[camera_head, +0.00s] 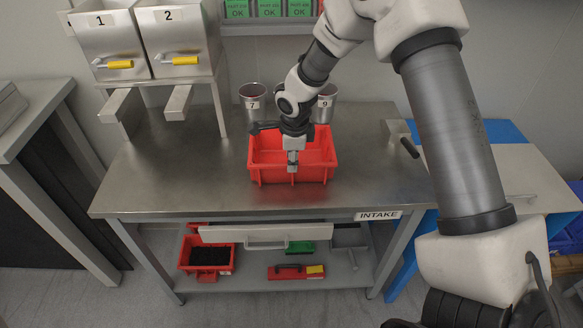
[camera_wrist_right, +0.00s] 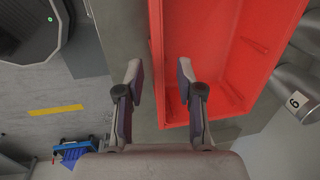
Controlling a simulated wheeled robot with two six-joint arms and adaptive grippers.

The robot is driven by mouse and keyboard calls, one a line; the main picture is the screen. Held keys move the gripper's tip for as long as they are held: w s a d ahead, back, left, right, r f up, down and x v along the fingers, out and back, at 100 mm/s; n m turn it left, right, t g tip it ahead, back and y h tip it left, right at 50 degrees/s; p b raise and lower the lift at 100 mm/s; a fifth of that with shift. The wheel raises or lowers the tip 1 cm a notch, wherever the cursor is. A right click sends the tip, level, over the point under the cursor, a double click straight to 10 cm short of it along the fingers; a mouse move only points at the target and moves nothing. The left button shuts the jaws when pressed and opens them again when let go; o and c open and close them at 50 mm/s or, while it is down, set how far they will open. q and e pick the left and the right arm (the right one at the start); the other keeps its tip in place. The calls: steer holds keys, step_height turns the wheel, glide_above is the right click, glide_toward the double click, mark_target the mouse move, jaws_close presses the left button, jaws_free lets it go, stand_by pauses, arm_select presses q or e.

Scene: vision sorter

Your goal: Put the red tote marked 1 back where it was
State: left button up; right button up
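A red tote (camera_head: 317,174) stands upright on the steel table; no mark 1 is readable on it. It also shows in the right wrist view (camera_wrist_right: 212,35), and the part of its inside seen there is empty. My right gripper (camera_head: 292,162) points down at the tote's near wall. In the right wrist view my right gripper (camera_wrist_right: 159,73) is open, with one finger over the outside of the tote and one over its inside; the wall's edge runs between them. Whether the fingers touch the wall cannot be told. My left gripper is not in view.
Cans marked 7 (camera_head: 253,103) and 9 (camera_head: 328,103) stand behind the tote. Hoppers marked 1 (camera_head: 104,42) and 2 (camera_head: 176,40) are at upper left. A smaller red bin (camera_head: 185,262) with black contents sits on the lower shelf. The tabletop (camera_head: 180,170) left of the tote is clear.

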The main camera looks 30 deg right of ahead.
step_height(320, 180, up, 7)
steer(key=s+b, duration=0.1)
steer(key=s+a+f+n+y, duration=0.1)
steer(key=s+a+f+n, duration=0.25)
steer(key=f, duration=0.35)
steer(key=s+a+f+n+g, duration=0.1)
steer(key=s+a+f+n, duration=0.1)
steer(key=s+f+n, duration=0.4)
steer(key=s+a+f+n+y, duration=0.1)
steer(key=s+a+f+n, duration=0.2)
steer(key=f, duration=0.4)
steer(key=s+f+n, duration=0.4)
steer(key=s+n, duration=0.1)
steer(key=s, duration=0.3)
steer(key=s+a+f+n+h, duration=0.1)
steer(key=s+f+n, duration=0.3)
steer(key=s, duration=0.5)
steer(key=shift+n+g, duration=0.4)
steer(key=shift+n, duration=0.75)
steer(key=shift+a+f, duration=0.1)
steer(key=shift+a, duration=0.05)
